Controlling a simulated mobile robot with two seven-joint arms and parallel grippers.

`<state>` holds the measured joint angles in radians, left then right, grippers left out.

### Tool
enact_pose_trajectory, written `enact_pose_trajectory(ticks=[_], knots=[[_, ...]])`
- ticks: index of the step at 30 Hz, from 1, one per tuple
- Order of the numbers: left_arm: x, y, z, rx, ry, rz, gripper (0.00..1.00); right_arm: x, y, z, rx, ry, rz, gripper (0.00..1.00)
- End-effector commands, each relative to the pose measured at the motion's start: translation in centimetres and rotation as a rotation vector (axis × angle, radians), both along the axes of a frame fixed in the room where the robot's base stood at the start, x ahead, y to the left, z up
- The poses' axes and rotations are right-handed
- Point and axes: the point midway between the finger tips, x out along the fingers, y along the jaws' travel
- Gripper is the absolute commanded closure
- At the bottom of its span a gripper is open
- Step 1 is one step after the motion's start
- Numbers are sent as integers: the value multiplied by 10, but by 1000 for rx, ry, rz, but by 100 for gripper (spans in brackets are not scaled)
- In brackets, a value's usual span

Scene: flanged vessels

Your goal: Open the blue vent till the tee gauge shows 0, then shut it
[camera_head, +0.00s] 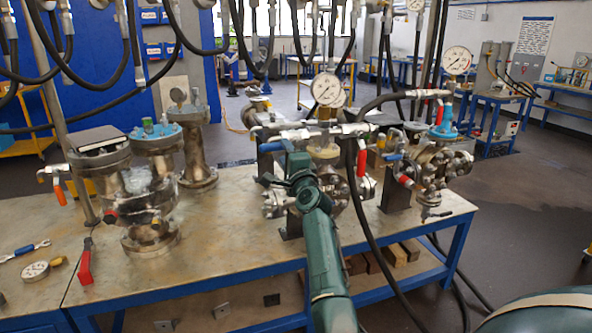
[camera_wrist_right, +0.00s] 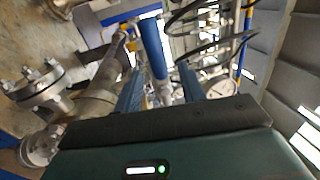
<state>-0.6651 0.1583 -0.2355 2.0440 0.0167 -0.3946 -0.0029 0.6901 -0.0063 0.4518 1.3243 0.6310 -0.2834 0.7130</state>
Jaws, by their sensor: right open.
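The blue vent handle (camera_head: 271,147) sits on the silver pipework at the middle of the bench. My right gripper (camera_head: 268,168) is close in front of it. In the right wrist view, the blue handle (camera_wrist_right: 153,48) shows beyond and between the two open blue fingers (camera_wrist_right: 160,88); I cannot tell whether they touch it. A white round gauge (camera_head: 327,88) stands above this pipework, apparently the tee gauge; its reading is too small to tell. My left gripper is not in view.
A second gauge (camera_head: 457,60) stands above the right pipework, with another blue handle (camera_head: 392,157) and red handles. Black hoses hang over the bench. A flanged vessel (camera_head: 150,193) stands left. A red-handled tool (camera_head: 85,262) lies on the bench (camera_head: 215,255), whose front left is mostly clear.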

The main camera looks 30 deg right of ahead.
Motion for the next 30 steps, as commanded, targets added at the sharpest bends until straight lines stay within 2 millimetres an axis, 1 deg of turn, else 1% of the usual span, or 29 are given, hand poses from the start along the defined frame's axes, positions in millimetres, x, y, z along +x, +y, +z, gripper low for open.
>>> enact_pose_trajectory(ticks=[1,6,9,13,19,30], knots=[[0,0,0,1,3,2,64,-10,2,-3,3,1,-2,60],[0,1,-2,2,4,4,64,-41,10,-10,3,1,-2,60],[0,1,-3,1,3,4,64,-57,13,-13,3,0,-2,60],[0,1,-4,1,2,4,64,-73,17,-16,2,-1,-2,60],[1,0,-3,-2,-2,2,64,-83,19,-17,2,-1,-2,60],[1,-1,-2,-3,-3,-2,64,-83,19,-17,2,-1,-2,60]])
